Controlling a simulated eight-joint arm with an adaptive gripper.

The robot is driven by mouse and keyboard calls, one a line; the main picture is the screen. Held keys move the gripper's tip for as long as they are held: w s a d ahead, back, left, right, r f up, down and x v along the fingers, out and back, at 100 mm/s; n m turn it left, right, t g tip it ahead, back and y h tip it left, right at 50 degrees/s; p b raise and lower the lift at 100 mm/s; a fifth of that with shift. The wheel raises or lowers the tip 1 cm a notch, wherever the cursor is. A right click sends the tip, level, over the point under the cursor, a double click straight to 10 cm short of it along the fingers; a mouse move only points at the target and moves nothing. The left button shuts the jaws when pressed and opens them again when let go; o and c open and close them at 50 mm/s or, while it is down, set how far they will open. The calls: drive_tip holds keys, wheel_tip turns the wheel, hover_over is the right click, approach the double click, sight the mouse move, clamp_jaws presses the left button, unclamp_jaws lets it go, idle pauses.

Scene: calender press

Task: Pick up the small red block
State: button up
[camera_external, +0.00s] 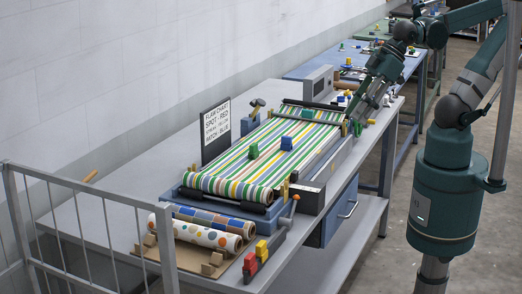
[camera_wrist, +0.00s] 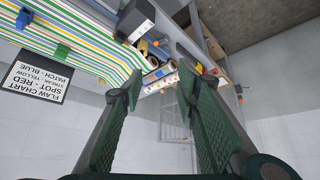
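Small red blocks (camera_external: 250,264) sit at the near right corner of the bench in the external view, beside a yellow block (camera_external: 262,249). I cannot tell how many separate red pieces there are. My gripper (camera_external: 354,124) is far from them, over the far right end of the press. In the wrist view my gripper (camera_wrist: 157,84) has its two green fingers wide apart, with nothing between them.
The press carries a striped sheet (camera_external: 240,170) with a green block (camera_external: 254,151) and a blue block (camera_external: 286,143) on it. A flaw chart sign (camera_external: 216,130) stands behind it. Patterned rolls (camera_external: 205,234) lie at the near end. A metal railing (camera_external: 60,205) stands at the left.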

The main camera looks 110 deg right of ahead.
drive_tip(key=shift+w, duration=0.1)
drive_tip(key=w+a+m+g+p, duration=0.15)
drive_tip(key=w+a, duration=0.35)
drive_tip(key=w, duration=0.8)
drive_tip(key=w+a+m+g, duration=0.25)
drive_tip(key=w+a, duration=0.25)
drive_tip(key=w, duration=0.8)
drive_tip(key=w+a+f+m, duration=0.1)
drive_tip(key=w+a+f, duration=0.4)
drive_tip(key=f, duration=0.1)
drive_tip(key=w+a+f+m+g, duration=0.1)
drive_tip(key=w+a+f+m, duration=0.1)
drive_tip(key=w+a+f, duration=0.3)
drive_tip(key=w+a+f+m+g+h, duration=0.1)
drive_tip(key=w+a+f, duration=0.4)
drive_tip(key=f, duration=0.3)
drive_tip(key=shift+w+f+m+p, duration=0.3)
drive_tip(key=shift+w+m, duration=0.1)
drive_tip(key=shift+w, duration=0.5)
drive_tip(key=shift+w+a+f, duration=0.15)
drive_tip(key=shift+f, duration=0.3)
